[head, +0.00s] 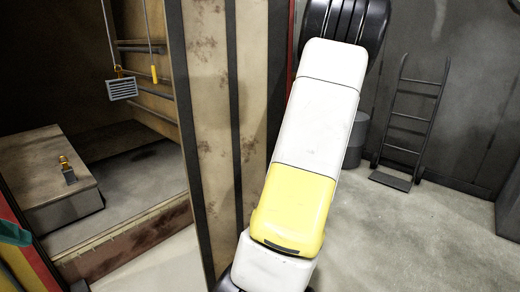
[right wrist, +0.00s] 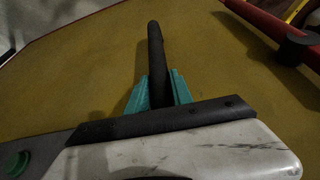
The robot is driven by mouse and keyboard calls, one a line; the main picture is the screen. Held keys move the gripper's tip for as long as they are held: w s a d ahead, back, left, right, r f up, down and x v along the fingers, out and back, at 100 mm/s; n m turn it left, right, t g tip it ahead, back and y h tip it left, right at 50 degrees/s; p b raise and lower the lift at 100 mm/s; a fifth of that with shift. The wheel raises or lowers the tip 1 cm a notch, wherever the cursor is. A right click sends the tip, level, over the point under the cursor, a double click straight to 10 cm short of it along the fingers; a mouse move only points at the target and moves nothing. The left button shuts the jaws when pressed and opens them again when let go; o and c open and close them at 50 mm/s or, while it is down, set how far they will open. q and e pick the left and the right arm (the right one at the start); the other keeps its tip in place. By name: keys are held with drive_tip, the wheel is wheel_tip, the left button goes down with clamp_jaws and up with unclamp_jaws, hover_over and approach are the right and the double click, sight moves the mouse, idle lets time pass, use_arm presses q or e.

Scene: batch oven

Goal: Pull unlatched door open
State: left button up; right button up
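The oven door (head: 212,120) stands open in the head view, seen nearly edge-on with its tan panel and dark strips. The oven's dark inside shows to its left. In the right wrist view the door's yellow face (right wrist: 80,75) fills most of the picture. A black bar handle (right wrist: 155,45) passes between the teal fingers of my right gripper (right wrist: 160,92), which close on it from both sides. My right arm hides the gripper in the head view. A teal piece at the left edge looks like part of my left gripper (head: 13,235); its opening cannot be seen.
Inside the oven are a wooden-topped block (head: 45,165), wall rails and a hanging grey vent piece (head: 122,89). A hand truck (head: 410,120) and a grey bin (head: 356,140) stand by the back wall.

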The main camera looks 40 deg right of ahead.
drive_tip(key=o, duration=0.4)
drive_tip(key=shift+o, duration=0.2)
drive_tip(key=v, duration=0.7)
drive_tip(key=shift+d+r, duration=0.2)
drive_tip(key=shift+r, duration=0.15)
